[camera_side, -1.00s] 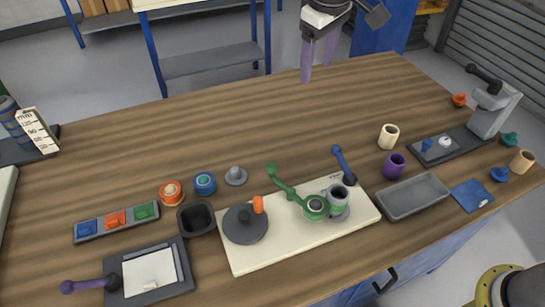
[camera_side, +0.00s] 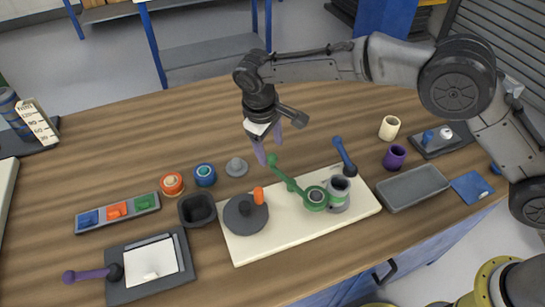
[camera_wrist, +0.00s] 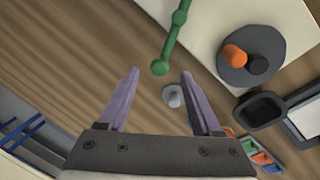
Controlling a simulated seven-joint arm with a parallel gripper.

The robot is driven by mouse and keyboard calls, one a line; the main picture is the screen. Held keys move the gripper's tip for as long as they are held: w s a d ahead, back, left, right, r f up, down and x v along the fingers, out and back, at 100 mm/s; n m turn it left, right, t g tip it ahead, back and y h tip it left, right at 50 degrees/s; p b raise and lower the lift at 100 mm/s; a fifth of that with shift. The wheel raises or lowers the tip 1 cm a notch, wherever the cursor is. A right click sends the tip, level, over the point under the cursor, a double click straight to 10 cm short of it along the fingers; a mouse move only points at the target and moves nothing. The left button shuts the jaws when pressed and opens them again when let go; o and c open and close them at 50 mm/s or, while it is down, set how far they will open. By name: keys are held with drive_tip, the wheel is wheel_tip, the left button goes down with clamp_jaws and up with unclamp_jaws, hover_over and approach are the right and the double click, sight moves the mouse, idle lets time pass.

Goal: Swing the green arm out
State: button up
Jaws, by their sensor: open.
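The green arm (camera_side: 291,186) is a thin bar with a ball knob at its free end. It runs from a green round hub (camera_side: 315,198) on the cream board (camera_side: 270,242) up and left, past the board's back edge. In the wrist view the green arm (camera_wrist: 171,40) ends with its knob between and just beyond the fingertips. My gripper (camera_side: 270,158) is open, with purple fingers pointing down close to the knob. In the wrist view my gripper (camera_wrist: 158,72) has nothing between its fingers that I can see gripped. Contact with the knob cannot be told.
A grey disc with an orange peg (camera_side: 246,213) and a grey cup (camera_side: 339,190) stand on the board. A blue-handled lever (camera_side: 345,157) rises behind the cup. A small grey knob (camera_side: 236,167) and blue roller (camera_side: 205,175) stand left of my gripper. Bare wood lies behind.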

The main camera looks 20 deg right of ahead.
sight(272, 155)
drive_tip(key=shift+w+d+f, duration=0.1)
drive_tip(key=shift+d+f, duration=0.05)
drive_tip(key=shift+f, duration=0.7)
drive_tip(key=shift+w+d+f, duration=0.1)
drive_tip(key=shift+d+f, duration=0.05)
drive_tip(key=shift+f, duration=0.75)
drive_tip(key=shift+w+d+f, duration=0.1)
drive_tip(key=shift+d+f, duration=0.05)
drive_tip(key=shift+f, duration=0.7)
clamp_jaws()
drive_tip(key=shift+r, duration=0.1)
